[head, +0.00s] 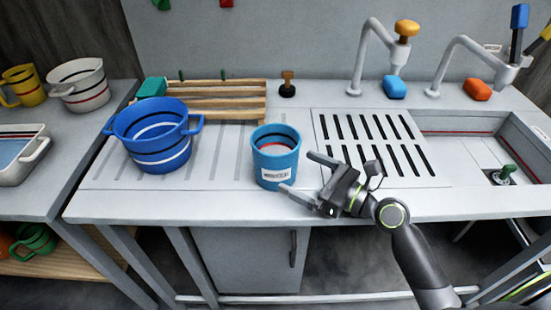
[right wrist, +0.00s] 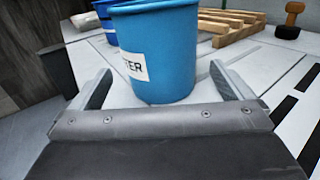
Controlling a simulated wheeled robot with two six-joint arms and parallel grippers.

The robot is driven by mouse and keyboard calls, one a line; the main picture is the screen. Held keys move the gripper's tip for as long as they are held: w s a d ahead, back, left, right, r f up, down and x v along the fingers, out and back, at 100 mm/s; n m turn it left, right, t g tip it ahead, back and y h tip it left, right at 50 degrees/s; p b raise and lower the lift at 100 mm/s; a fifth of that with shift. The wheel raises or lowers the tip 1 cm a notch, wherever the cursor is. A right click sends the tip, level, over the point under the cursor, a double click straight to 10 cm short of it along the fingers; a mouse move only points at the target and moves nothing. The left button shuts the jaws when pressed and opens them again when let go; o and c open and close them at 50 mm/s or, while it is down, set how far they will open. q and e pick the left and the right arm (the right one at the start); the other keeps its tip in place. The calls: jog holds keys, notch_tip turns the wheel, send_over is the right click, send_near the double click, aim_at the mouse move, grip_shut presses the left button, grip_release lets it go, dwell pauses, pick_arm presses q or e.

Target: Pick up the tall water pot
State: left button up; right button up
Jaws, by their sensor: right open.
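The tall water pot is a blue, handleless cup-shaped pot (head: 274,160) with a dark band and a white label. It stands upright on the grey counter, left of my right gripper. My right gripper (head: 303,174) is open, low over the counter, with its fingers pointing at the pot. In the right wrist view the pot (right wrist: 172,62) stands centred between the two finger directions, with a gap at each side; part of its label reads "TER". I cannot tell how far it is inside the jaws. My left gripper is not in view.
A wide blue two-handled pot (head: 155,135) stands to the left. A wooden rack (head: 215,97) and a dark-based stamp-like object (head: 287,86) are behind. A slotted drain plate (head: 375,140) and a sink (head: 475,150) lie to the right.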

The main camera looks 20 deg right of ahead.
aim_at(276, 160)
jog(key=x, duration=0.7)
jog(key=shift+w+a+r, duration=0.15)
jog(key=shift+a, duration=0.05)
jog(key=shift+p, duration=0.3)
jog(key=c, duration=1.1)
